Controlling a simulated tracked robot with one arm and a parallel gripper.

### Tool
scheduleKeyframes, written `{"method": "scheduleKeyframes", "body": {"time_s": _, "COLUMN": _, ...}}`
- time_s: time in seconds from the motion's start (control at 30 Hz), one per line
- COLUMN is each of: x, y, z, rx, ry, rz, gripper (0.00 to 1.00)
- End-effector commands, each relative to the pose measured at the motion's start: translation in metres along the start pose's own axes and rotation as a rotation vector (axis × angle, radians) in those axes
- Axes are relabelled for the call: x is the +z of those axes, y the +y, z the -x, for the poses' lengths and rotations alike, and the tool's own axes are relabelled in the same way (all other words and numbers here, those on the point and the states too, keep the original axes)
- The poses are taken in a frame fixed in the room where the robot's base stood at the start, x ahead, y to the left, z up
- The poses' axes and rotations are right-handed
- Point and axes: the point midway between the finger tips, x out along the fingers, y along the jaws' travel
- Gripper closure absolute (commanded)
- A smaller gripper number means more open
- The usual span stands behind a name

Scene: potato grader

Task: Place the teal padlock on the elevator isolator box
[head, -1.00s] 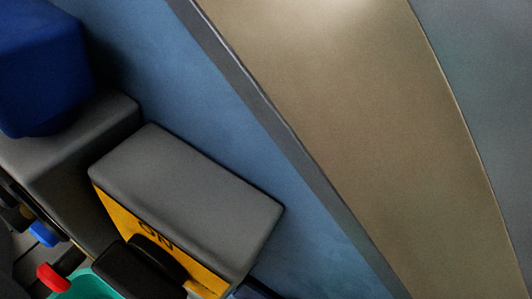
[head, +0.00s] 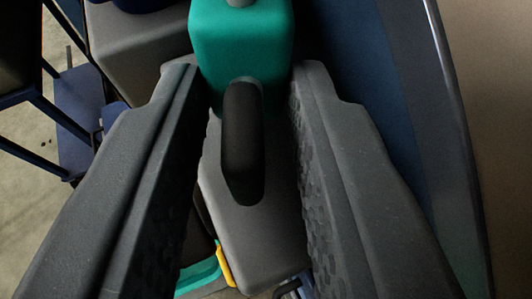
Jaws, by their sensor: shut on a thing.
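My gripper (head: 245,80) shows as two dark grey textured fingers, one on each side. It is shut on the teal padlock (head: 240,45), whose block-shaped body sits between the fingertips at the top of the view. A bit of grey metal shows at its top edge. A black rounded piece (head: 243,145) projects from it toward the camera. Below lies a grey box (head: 255,225) with a yellow edge (head: 226,265), partly hidden by the fingers and the black piece. I cannot tell whether it is the elevator isolator box, or whether the padlock touches it.
Another teal part (head: 200,275) shows low between the fingers. A grey block (head: 135,50) stands at upper left. Dark blue frame legs (head: 60,115) stand on the pale floor (head: 30,210) at left. A blue panel and a tan sheet (head: 500,100) close off the right.

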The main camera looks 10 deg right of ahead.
Motion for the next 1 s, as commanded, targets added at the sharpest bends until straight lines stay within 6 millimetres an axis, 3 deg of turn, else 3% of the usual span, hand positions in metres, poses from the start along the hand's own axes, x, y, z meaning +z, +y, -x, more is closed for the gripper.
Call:
{"method": "scheduleKeyframes", "body": {"time_s": 0.1, "x": 0.015, "y": 0.0, "z": -0.006, "rx": 0.0, "ry": -0.004, "rz": 0.001, "gripper": 1.0}}
{"method": "scheduleKeyframes", "body": {"time_s": 0.43, "x": 0.017, "y": -0.001, "z": -0.007, "rx": -0.001, "ry": -0.001, "rz": -0.002, "gripper": 1.0}}
{"method": "scheduleKeyframes", "body": {"time_s": 0.47, "x": 0.017, "y": -0.001, "z": -0.007, "rx": -0.001, "ry": -0.001, "rz": -0.002, "gripper": 0.74}}
{"method": "scheduleKeyframes", "body": {"time_s": 0.5, "x": 0.017, "y": -0.001, "z": -0.007, "rx": -0.001, "ry": -0.001, "rz": -0.002, "gripper": 0.68}}
{"method": "scheduleKeyframes", "body": {"time_s": 0.83, "x": 0.014, "y": -0.001, "z": -0.006, "rx": -0.001, "ry": 0.0, "rz": -0.001, "gripper": 0.68}}
{"method": "scheduleKeyframes", "body": {"time_s": 1.0, "x": 0.013, "y": 0.0, "z": 0.007, "rx": 0.0, "ry": 0.002, "rz": -0.001, "gripper": 0.68}}
